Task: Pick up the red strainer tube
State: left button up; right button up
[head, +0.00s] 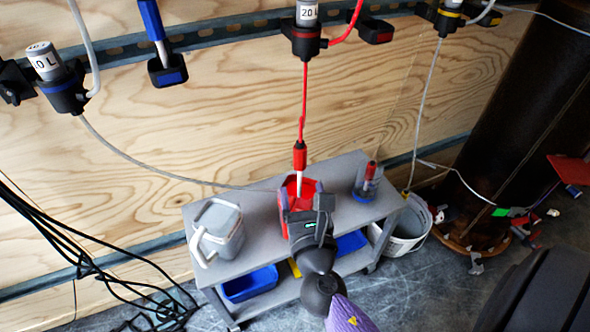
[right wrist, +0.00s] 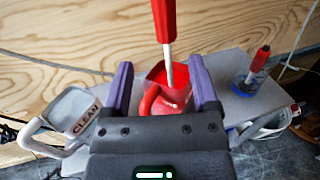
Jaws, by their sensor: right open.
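The red strainer tube (head: 300,158) hangs upright on a red hose, its pale tip pointing down over a red jug (head: 292,187). In the right wrist view the tube (right wrist: 164,22) comes in from the top, and its grey tip stands in front of the jug (right wrist: 178,97). My right gripper (head: 304,197) is open and empty at the near side of the tube. In the right wrist view its two purple fingers (right wrist: 162,88) are spread left and right, with the tip showing between them. I cannot tell the exact depth between them. My left gripper is not in view.
A grey cart (head: 262,190) carries a grey jug labelled CLEAN (right wrist: 72,112) and a blue-based clear holder (head: 364,188) with a red-handled piece. Blue bins (head: 250,283) lie on its lower shelf. A white bucket (head: 408,228) stands right. Black cables (head: 75,250) hang left.

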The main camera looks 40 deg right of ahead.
aim_at(301, 169)
jog(key=x, duration=0.4)
jog(key=b+x, duration=0.1)
jog(key=x, duration=0.4)
jog(key=shift+s+d, duration=0.2)
jog(key=shift+d, duration=0.2)
jog(key=shift+w+d+r, duration=0.1)
jog(key=shift+w+d, duration=0.1)
jog(key=shift+w, duration=0.15)
jog(key=c, duration=0.9)
grip_shut()
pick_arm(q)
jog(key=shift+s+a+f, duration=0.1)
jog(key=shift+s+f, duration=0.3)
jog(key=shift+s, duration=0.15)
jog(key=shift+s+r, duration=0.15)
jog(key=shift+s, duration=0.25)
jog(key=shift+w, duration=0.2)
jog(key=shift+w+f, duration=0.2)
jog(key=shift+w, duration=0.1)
